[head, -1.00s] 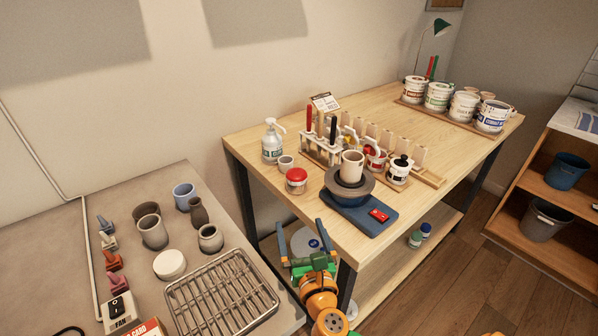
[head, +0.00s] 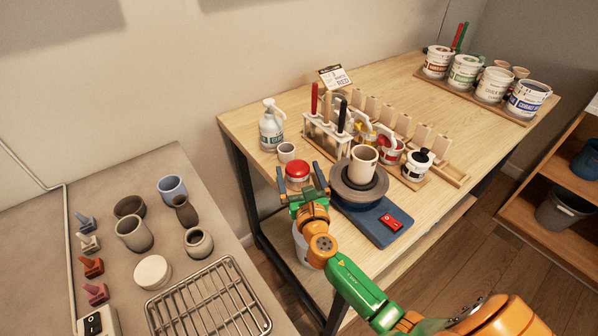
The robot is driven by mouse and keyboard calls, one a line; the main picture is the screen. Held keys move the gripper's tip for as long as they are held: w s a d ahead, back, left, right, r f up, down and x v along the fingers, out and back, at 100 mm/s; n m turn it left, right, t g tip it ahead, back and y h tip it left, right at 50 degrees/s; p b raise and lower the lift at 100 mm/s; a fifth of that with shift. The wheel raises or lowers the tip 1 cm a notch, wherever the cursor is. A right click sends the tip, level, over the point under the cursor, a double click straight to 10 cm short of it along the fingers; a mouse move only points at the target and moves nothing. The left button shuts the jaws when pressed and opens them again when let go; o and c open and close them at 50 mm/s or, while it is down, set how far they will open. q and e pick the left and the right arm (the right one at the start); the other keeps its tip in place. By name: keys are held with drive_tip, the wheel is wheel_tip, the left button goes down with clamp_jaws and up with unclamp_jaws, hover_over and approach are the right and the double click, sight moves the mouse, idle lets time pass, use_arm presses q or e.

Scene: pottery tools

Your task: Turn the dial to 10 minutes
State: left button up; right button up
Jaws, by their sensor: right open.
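The round item with a red top (head: 298,170) stands near the table's front-left edge; it looks like the dial, but I cannot read any minute marks on it. My right gripper (head: 301,182) is open, with one finger to the left and one to the right of the red-topped item in the head view. I cannot tell whether the fingers are level with it or touch it. The gripper's body hides its lower front. My left gripper is not in view.
A pottery wheel (head: 345,197) with a cup (head: 363,162) on it and a red switch (head: 391,222) stands close to the right. A small cup (head: 286,152), a spray bottle (head: 271,128) and a tool rack (head: 325,135) are behind. A grey table (head: 200,245) with pots is on the left.

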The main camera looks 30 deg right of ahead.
drive_tip(key=shift+s+a+r, duration=0.1)
drive_tip(key=shift+s, duration=0.1)
drive_tip(key=shift+c, duration=0.4)
drive_tip(key=c, duration=1.2)
drive_tip(key=shift+a+m+g+h+b, duration=0.15)
drive_tip(key=shift+m+g+h+b, duration=0.3)
drive_tip(key=shift+m+h, duration=0.6)
drive_tip(key=shift+m+g+h, duration=0.25)
drive_tip(key=shift+g+h, duration=0.1)
drive_tip(key=shift+h, duration=0.5)
drive_tip(key=o, duration=1.3)
drive_tip(key=shift+w, duration=0.15)
